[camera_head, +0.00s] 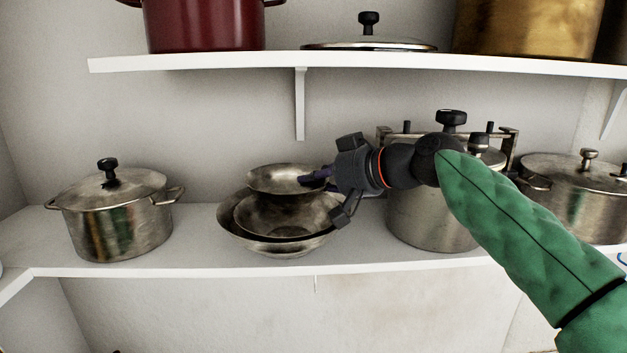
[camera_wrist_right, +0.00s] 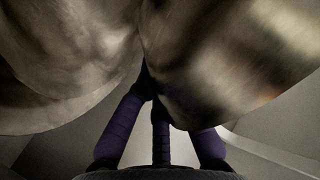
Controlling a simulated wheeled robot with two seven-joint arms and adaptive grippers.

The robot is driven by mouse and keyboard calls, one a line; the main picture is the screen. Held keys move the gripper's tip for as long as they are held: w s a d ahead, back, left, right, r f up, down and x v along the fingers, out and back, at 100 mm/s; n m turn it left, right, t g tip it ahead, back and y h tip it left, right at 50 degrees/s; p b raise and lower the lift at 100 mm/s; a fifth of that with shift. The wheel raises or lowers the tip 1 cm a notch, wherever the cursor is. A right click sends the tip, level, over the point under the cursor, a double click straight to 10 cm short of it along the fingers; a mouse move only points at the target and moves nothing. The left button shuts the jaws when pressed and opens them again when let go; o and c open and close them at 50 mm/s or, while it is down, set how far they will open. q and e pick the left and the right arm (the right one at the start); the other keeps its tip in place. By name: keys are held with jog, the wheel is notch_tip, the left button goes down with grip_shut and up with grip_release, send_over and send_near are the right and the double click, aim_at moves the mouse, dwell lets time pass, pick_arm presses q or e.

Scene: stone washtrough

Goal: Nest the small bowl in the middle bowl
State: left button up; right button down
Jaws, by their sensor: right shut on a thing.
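The small bowl (camera_head: 283,177) is a worn metal bowl in the head view, held at its right rim by my right gripper (camera_head: 316,177). It is above the middle bowl (camera_head: 290,216), toward its back. The middle bowl sits inside a larger metal bowl (camera_head: 237,231) on the lower shelf. Whether the small bowl touches the middle bowl is hard to tell. In the right wrist view, the purple fingers (camera_wrist_right: 160,125) reach up to dull metal bowl surfaces (camera_wrist_right: 225,60) that fill the upper picture. My left gripper is not in view.
On the lower shelf (camera_head: 345,261), a lidded pot (camera_head: 117,222) stands left of the bowls. A large clamped pot (camera_head: 425,222) stands close on the right, behind my arm, with another lidded pot (camera_head: 575,200) beyond. An upper shelf (camera_head: 350,62) overhangs, bearing a red pot (camera_head: 205,25) and a lid (camera_head: 368,44).

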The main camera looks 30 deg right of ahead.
jog(key=shift+f+b, duration=0.5)
jog(key=shift+b, duration=0.05)
dwell(0.8)
jog(key=c, duration=0.8)
grip_release()
jog(key=shift+c, duration=0.2)
jog(key=shift+r, duration=0.15)
jog(key=shift+r+p, duration=1.1)
jog(key=shift+r, duration=0.3)
jog(key=shift+s, duration=0.15)
jog(key=shift+b+v, duration=0.65)
jog(key=shift+v, duration=2.7)
jog(key=shift+d, duration=0.1)
